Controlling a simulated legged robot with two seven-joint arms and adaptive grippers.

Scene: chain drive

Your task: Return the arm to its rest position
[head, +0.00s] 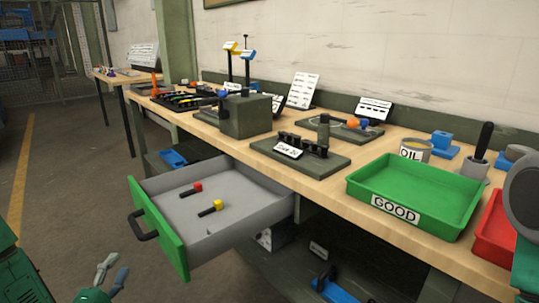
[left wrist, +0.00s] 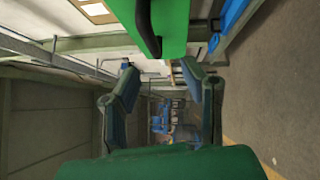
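My left gripper (head: 115,265) is at the lower left of the head view, low and in front of the open drawer (head: 245,208). Its two fingers are apart with nothing between them; the left wrist view also shows the open fingers (left wrist: 168,80). The green drawer front (head: 160,232) with its black handle (head: 143,224) is apart from the gripper. In the left wrist view the green front (left wrist: 175,25) and handle (left wrist: 147,28) show at the top. My right gripper is not in view; part of my right arm shows at the right edge of the head view.
A red-ended tool (head: 191,189) and a yellow-ended tool (head: 211,208) lie in the drawer. The workbench (head: 325,195) holds a green GOOD tray (head: 415,190), a red tray (head: 495,235), an oil can (head: 415,150) and a dark fixture (head: 300,155). The floor at left is clear.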

